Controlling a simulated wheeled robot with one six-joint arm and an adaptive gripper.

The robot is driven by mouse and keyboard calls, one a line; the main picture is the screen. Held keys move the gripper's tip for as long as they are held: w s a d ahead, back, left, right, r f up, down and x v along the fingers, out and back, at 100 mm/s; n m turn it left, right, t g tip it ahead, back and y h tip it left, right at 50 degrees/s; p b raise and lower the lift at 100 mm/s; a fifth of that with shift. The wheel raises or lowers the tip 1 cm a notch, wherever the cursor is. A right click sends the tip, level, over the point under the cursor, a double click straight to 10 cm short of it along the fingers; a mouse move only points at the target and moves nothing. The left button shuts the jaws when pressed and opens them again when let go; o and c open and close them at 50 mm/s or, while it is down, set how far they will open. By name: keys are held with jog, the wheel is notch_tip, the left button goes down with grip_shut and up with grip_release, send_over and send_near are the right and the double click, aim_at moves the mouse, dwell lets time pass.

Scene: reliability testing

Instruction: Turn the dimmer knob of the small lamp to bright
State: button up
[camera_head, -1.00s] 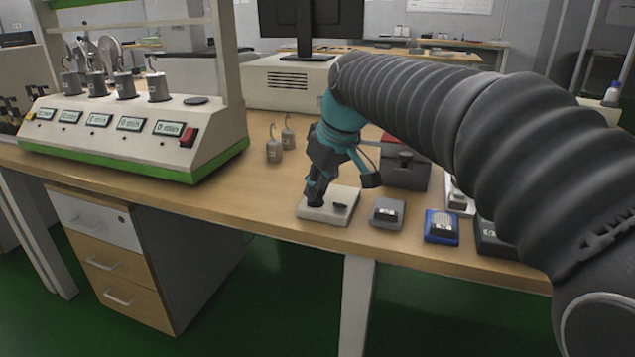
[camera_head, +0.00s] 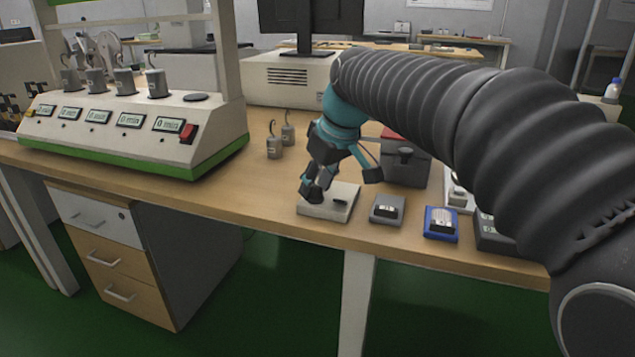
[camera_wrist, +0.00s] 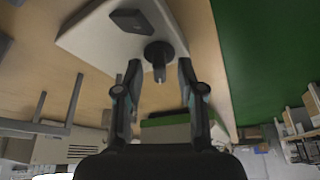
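A small white plate (camera_head: 342,214) lies near the table's front edge. In the wrist view the plate (camera_wrist: 90,40) carries a round dark knob (camera_wrist: 158,52) with a narrow raised grip and a flat black piece (camera_wrist: 132,20). My gripper (camera_head: 311,194) points down at the left part of the plate and hides the knob in the head view. In the wrist view my gripper (camera_wrist: 158,66) is open, one finger on each side of the knob's grip, with gaps showing on both sides. I cannot make out a lamp or the knob's setting.
To the right are a small grey device (camera_head: 387,211), a blue one (camera_head: 440,225) and a dark box (camera_head: 405,168). Two metal weights (camera_head: 274,148) stand behind. A console with displays (camera_head: 120,135) is at the left. The table between console and plate is clear.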

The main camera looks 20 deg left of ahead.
jog(key=v, duration=1.2)
jog(key=shift+s, duration=0.1)
